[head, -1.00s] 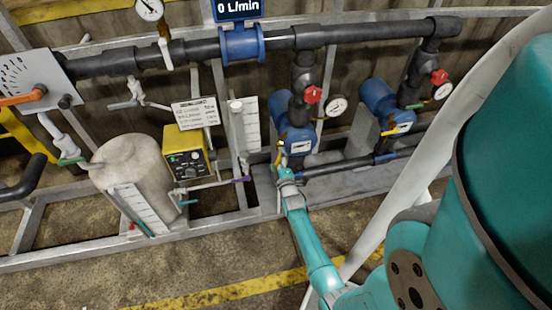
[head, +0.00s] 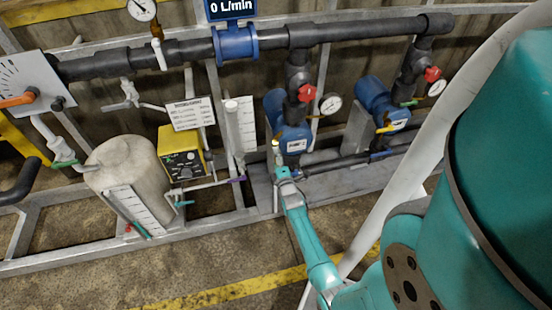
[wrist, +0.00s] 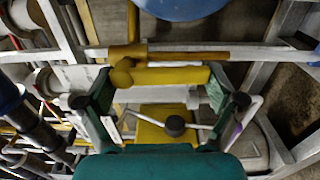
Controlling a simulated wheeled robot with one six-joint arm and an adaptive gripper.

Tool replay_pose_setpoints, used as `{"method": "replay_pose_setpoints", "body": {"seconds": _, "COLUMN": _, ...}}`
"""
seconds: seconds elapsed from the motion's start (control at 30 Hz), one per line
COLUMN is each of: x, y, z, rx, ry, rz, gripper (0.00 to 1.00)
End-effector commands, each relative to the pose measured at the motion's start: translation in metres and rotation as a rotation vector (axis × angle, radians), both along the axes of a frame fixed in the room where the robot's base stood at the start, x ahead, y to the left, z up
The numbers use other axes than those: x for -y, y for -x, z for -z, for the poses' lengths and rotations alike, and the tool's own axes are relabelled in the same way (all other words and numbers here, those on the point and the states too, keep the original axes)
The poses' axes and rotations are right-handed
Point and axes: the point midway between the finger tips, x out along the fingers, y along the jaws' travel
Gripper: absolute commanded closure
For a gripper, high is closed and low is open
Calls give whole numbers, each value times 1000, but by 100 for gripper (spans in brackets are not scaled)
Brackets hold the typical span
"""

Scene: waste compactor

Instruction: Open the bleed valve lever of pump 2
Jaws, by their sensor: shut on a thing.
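Two blue pumps stand side by side in the head view, the left one (head: 291,137) and the right one (head: 396,116). I cannot read which is pump 2. My gripper (head: 280,170) is at the lower left of the left pump. In the wrist view my gripper (wrist: 160,88) has one finger on each side of a yellow lever (wrist: 172,75) and is shut on it. The lever lies across between the fingers, beside a brass-coloured pipe piece (wrist: 185,52). In the head view my gripper mostly hides the lever. The right pump has its own yellow lever (head: 387,129).
Red valve knobs (head: 306,93) and round gauges (head: 330,104) sit above the pumps. A yellow control box (head: 180,152) and a pale tank (head: 125,165) stand to the left. A grey frame rail (head: 215,220) runs in front, with open floor before it.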

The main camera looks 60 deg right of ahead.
Motion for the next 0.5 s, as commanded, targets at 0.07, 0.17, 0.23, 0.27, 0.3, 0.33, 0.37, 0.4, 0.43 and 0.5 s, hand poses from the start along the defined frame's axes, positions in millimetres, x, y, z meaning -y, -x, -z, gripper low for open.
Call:
{"method": "replay_pose_setpoints", "body": {"seconds": 0.07, "x": -1, "y": -1, "z": 0, "rx": -4, "ry": 2, "rz": -2, "gripper": 70}}
{"method": "replay_pose_setpoints", "body": {"seconds": 0.17, "x": -1, "y": -1, "z": 0, "rx": -4, "ry": 2, "rz": -2, "gripper": 70}}
{"method": "replay_pose_setpoints", "body": {"seconds": 0.23, "x": -1, "y": -1, "z": 0, "rx": -4, "ry": 2, "rz": -2, "gripper": 0}}
{"method": "replay_pose_setpoints", "body": {"seconds": 0.27, "x": -1, "y": -1, "z": 0, "rx": -4, "ry": 2, "rz": -2, "gripper": 0}}
{"method": "replay_pose_setpoints", "body": {"seconds": 0.3, "x": -1, "y": -1, "z": 0, "rx": -4, "ry": 2, "rz": -2, "gripper": 0}}
{"method": "replay_pose_setpoints", "body": {"seconds": 0.33, "x": -1, "y": -1, "z": 0, "rx": -3, "ry": 1, "rz": -2, "gripper": 0}}
{"method": "replay_pose_setpoints", "body": {"seconds": 0.37, "x": -1, "y": 0, "z": 0, "rx": -3, "ry": 1, "rz": -1, "gripper": 0}}
{"method": "replay_pose_setpoints", "body": {"seconds": 0.4, "x": 0, "y": 0, "z": 0, "rx": -3, "ry": 1, "rz": -1, "gripper": 0}}
{"method": "replay_pose_setpoints", "body": {"seconds": 0.43, "x": 0, "y": 0, "z": 0, "rx": -3, "ry": 1, "rz": -1, "gripper": 0}}
{"method": "replay_pose_setpoints", "body": {"seconds": 0.5, "x": 0, "y": 0, "z": 0, "rx": -2, "ry": 1, "rz": -1, "gripper": 0}}
